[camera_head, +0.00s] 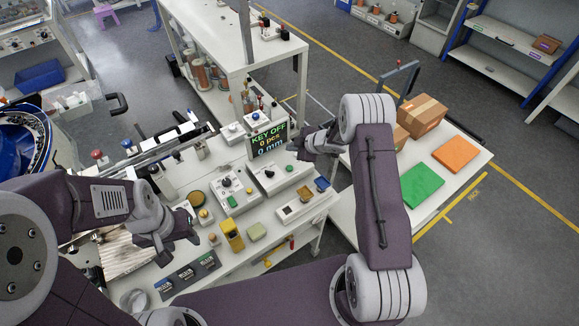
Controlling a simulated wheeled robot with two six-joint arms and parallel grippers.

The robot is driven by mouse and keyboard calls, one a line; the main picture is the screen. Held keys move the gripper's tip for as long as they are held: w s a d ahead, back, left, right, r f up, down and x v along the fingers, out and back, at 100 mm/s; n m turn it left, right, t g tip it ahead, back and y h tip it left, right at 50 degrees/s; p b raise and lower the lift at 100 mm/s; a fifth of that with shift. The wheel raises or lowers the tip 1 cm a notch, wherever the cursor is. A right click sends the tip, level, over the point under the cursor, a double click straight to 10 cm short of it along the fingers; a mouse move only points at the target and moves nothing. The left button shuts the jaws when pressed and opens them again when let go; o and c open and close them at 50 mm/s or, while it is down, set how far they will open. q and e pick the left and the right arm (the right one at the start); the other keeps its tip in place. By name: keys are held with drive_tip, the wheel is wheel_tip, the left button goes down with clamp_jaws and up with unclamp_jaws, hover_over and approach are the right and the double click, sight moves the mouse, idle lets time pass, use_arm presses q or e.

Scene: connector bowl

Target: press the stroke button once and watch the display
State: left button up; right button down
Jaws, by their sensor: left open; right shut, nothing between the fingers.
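The display (268,139) stands at the back of the white bench and reads "KEY OFF", "0 pcs" and "0 mm". In front of it are two grey control boxes: a left one (229,187) and a right one (267,174), each with a black knob and a green button. I cannot tell which button is the stroke button; labels are too small to read. My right gripper (297,144) is shut and empty, just right of the display, above the bench. My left gripper (187,226) is open and empty over the bench's left part, left of the control boxes.
A side table (382,184) at right holds cardboard boxes (421,115) and green (421,185) and orange (456,154) mats. A shelf rises behind.

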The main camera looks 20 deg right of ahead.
sight(292, 169)
drive_tip(key=f+b, duration=0.3)
drive_tip(key=shift+s+a+f+b, duration=0.15)
drive_tip(key=shift+s+b, duration=0.15)
drive_tip(key=shift+s, duration=0.1)
drive_tip(key=f+b, duration=0.2)
drive_tip(key=f, duration=0.1)
drive_tip(key=f+b, duration=0.1)
drive_tip(key=b, duration=0.1)
drive_tip(key=shift+w+f, duration=0.3)
drive_tip(key=shift+f, duration=0.25)
drive_tip(key=shift+s, duration=0.15)
idle(0.8)
drive_tip(key=shift+f+b, duration=0.3)
drive_tip(key=shift+f, duration=0.05)
